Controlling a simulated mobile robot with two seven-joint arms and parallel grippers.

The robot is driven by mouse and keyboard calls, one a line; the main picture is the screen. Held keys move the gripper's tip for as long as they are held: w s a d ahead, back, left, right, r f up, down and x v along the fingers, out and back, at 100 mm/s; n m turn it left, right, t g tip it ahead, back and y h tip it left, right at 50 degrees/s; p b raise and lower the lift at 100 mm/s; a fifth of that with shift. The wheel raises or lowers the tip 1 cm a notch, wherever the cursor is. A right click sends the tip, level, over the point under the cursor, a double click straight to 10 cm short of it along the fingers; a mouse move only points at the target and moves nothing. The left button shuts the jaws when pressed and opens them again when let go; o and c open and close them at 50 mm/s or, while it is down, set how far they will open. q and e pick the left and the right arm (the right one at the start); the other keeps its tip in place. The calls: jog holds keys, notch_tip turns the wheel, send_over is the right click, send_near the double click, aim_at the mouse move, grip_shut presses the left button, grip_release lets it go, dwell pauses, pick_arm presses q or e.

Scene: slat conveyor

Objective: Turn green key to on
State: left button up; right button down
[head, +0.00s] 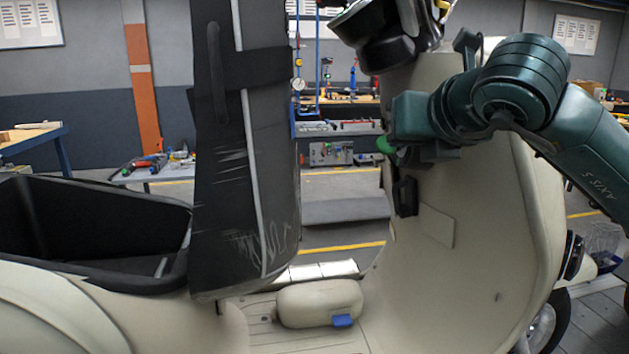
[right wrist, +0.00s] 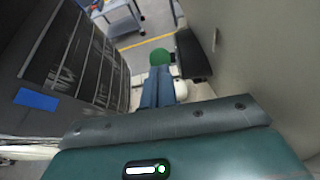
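The green key (head: 385,145) shows at the left end of my right gripper (head: 397,150) in the head view, beside the scooter's cream front shield. In the right wrist view its round green head (right wrist: 160,57) sits at the tips of my right gripper's blue fingers (right wrist: 158,80). The fingers lie close together and appear shut on the key. The key's shaft and any keyhole are hidden. My left gripper is not in view.
A black hook-like part (head: 405,195) sits on the cream front shield (head: 470,240) just below the gripper. The black seat (head: 240,190) stands raised over the open storage bin (head: 90,230). Workbenches stand behind. The gap between seat and shield is free.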

jog(key=v, duration=0.6)
jog(key=shift+r, duration=0.35)
dwell(0.5)
